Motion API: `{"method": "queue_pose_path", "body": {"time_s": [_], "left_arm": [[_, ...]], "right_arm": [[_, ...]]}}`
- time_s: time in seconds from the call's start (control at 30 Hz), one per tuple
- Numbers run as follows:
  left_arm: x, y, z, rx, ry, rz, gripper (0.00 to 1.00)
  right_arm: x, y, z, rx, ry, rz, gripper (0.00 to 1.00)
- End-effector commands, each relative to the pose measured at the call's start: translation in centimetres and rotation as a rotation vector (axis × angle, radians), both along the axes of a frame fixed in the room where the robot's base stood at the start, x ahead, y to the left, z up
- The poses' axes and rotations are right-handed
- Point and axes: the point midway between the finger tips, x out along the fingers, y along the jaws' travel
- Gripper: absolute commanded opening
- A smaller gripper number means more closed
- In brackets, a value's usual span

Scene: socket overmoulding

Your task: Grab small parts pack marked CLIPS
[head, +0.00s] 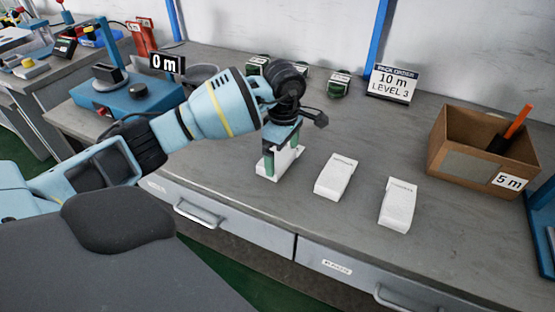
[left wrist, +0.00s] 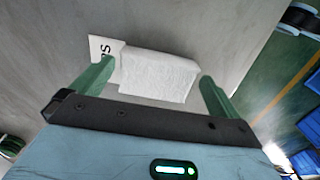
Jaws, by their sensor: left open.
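A white small parts pack (head: 291,157) lies on the bench directly under my left gripper (head: 281,161). In the left wrist view the pack (left wrist: 158,80) lies between the two green fingers of my left gripper (left wrist: 158,74), which is open. A gap shows between the right finger and the pack; the left finger is close to the label end, and I cannot tell if it touches. Two more white packs, the middle one (head: 336,177) and the right one (head: 398,204), have labels too small to read. My right gripper is not in view.
A cardboard box (head: 470,160) marked 5 m, holding an orange-handled tool (head: 517,121), stands at the right. An order sign (head: 392,84) reading 10 m LEVEL 3 and dark green reels (head: 339,87) stand behind. A blue device (head: 125,97) is at the left.

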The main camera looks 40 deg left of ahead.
Motion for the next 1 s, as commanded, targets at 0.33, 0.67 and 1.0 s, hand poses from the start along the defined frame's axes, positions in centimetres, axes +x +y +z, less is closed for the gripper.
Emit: {"method": "queue_pose_path", "body": {"time_s": [0.33,0.67,1.0], "left_arm": [[0.0,-0.1,-1.7,-0.001,-0.002,-0.001,1.00],[0.0,-0.1,-1.7,-0.001,-0.003,-0.001,0.72],[0.1,0.0,-1.1,0.000,-0.004,-0.001,0.72]], "right_arm": [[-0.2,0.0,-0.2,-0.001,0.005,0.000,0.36],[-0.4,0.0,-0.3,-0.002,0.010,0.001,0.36],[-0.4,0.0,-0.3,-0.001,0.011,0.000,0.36]]}}
